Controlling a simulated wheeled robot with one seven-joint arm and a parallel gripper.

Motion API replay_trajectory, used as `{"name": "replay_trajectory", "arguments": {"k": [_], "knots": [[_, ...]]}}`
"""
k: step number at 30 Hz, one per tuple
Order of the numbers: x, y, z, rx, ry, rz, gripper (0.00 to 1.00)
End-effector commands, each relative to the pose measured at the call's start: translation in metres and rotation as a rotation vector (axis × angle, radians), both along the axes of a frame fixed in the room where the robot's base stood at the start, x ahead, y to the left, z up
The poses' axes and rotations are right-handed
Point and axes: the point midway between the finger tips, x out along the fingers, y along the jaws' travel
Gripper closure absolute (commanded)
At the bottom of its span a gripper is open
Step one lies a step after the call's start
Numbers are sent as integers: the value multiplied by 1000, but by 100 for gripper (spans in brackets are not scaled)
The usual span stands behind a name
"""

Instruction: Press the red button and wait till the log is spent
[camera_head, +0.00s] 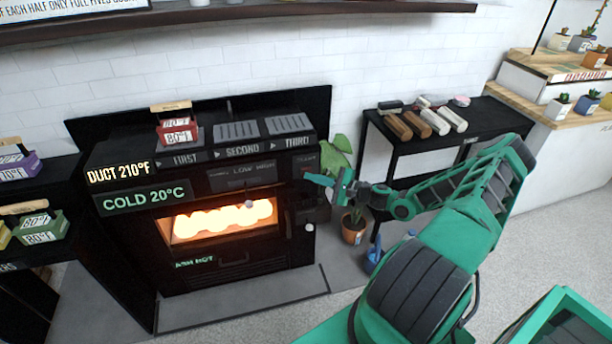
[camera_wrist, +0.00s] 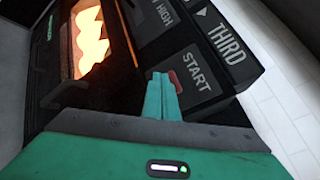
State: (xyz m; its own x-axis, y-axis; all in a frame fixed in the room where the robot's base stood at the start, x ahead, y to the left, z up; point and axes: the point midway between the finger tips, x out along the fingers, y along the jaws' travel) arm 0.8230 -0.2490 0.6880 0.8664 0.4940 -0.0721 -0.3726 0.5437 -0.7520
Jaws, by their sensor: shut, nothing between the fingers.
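The red button (camera_wrist: 175,80) shows as a small red patch beside the word START in the wrist view, partly hidden behind my fingertips. My gripper (camera_wrist: 161,80) is shut and empty, its green fingers over the button; I cannot tell whether they touch it. In the head view my gripper (camera_head: 322,181) is at the right side of the black stove (camera_head: 245,283), where the button is not visible. Behind the stove window, a bright orange fire (camera_head: 218,218) glows; a separate log cannot be made out in it.
Signs on the stove read DUCT 210°F (camera_head: 118,173), COLD 20°C (camera_head: 145,198) and ARM HOT (camera_head: 194,262). A red block (camera_head: 178,132) sits on the FIRST slot. A black side table (camera_head: 472,128) with several rolls and a potted plant (camera_head: 353,229) stand right of the stove.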

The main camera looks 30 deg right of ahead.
Motion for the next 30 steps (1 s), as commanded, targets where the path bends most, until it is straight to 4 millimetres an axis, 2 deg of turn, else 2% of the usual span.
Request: {"name": "replay_trajectory", "arguments": {"k": [7,18,30], "knots": [[-2,0,0,0,0,0,100],[-19,5,0,0,-1,-1,100],[-24,6,0,1,0,0,100]]}}
